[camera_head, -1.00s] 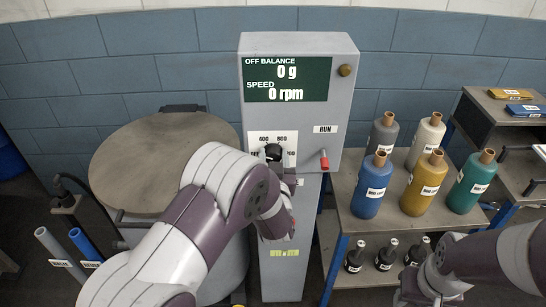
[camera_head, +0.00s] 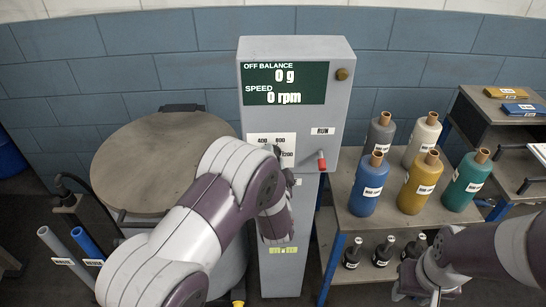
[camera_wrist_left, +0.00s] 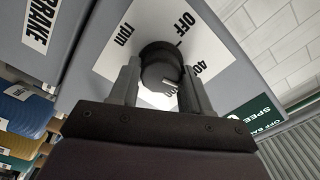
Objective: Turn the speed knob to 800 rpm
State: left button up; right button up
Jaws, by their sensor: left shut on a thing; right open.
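The speed knob (camera_wrist_left: 160,72) is a dark round knob with a light mark, on a white dial plate (camera_wrist_left: 120,45) reading OFF, a partly hidden 40-something and rpm in the left wrist view. My left gripper (camera_wrist_left: 158,80) is shut on the knob, one finger on each side. In the head view the dial plate (camera_head: 262,139) shows 400, 800 and 1200; my left wrist hides the knob, so its setting there cannot be told. The display (camera_head: 285,83) reads OFF BALANCE 0 g and SPEED 0 rpm. My right gripper (camera_head: 412,288) is open at lower right, away from the panel.
A red-tipped lever (camera_head: 321,160) sits under the RUN label, right of the dial. A round vat lid (camera_head: 150,165) is at left. A cart (camera_head: 345,215) at right holds several coloured bottles, with small dark bottles below. A brown button (camera_head: 342,74) is beside the display.

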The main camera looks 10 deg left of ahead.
pick_arm(q)
jog(key=shift+f+m+p, duration=0.15)
jog(key=shift+m+p, duration=0.5)
jog(key=shift+m, duration=1.5)
jog(key=shift+f+m+p, duration=0.15)
jog(key=shift+m+p, duration=0.45)
jog(key=shift+m, duration=1.55)
jog(key=o, duration=1)
jog(key=shift+s, duration=0.1)
jog(key=b+v, duration=0.2)
jog(key=v, duration=1)
jog(key=shift+s+d+r, duration=0.1)
jog(key=shift+s, duration=0.25)
